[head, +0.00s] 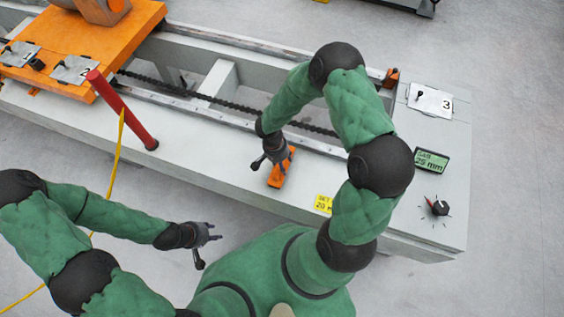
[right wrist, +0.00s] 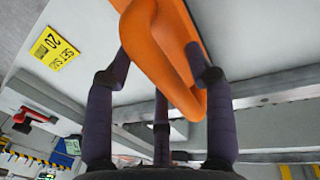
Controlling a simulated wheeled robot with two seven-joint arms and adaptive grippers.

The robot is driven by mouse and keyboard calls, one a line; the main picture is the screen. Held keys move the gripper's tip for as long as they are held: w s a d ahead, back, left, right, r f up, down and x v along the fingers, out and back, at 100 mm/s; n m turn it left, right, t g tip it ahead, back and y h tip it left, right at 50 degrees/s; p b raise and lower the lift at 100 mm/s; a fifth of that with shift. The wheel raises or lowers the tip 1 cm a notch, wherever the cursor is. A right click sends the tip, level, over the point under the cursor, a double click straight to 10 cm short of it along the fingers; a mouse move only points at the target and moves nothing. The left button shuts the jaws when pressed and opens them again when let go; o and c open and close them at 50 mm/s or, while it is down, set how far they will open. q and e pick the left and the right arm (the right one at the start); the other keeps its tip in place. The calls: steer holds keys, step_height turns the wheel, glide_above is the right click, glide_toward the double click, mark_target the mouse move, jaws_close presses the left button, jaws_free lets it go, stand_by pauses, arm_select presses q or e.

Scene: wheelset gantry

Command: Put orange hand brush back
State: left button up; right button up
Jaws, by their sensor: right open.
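The orange hand brush (head: 279,174) lies on the pale grey top of the gantry bed, near its front edge. My right gripper (head: 268,161) is directly over it and hides part of it. In the right wrist view the brush's looped orange handle (right wrist: 168,50) passes between the spread dark fingers of the right gripper (right wrist: 158,80). The fingers are open around the handle; whether one touches it I cannot tell. My left gripper (head: 208,250) hangs open and empty in front of the bed, over the floor.
A red post (head: 122,110) stands on the bed to the left, with a yellow cable beside it. An orange carriage (head: 90,42) sits at the back left. A yellow label (head: 323,204), green display (head: 431,161) and knob (head: 439,208) are to the right. A dark chain runs behind the brush.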

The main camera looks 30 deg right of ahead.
step_height(320, 180, up, 12)
steer(key=w+a+p, duration=0.2)
steer(key=p, duration=0.2)
steer(key=s+a+f+n+t+y, duration=0.2)
steer(key=s+a+f+n+y, duration=0.3)
steer(key=s+a+f, duration=0.5)
steer(key=shift+s+a+n, duration=1.05)
steer(key=shift+n, duration=0.15)
steer(key=shift+f, duration=0.1)
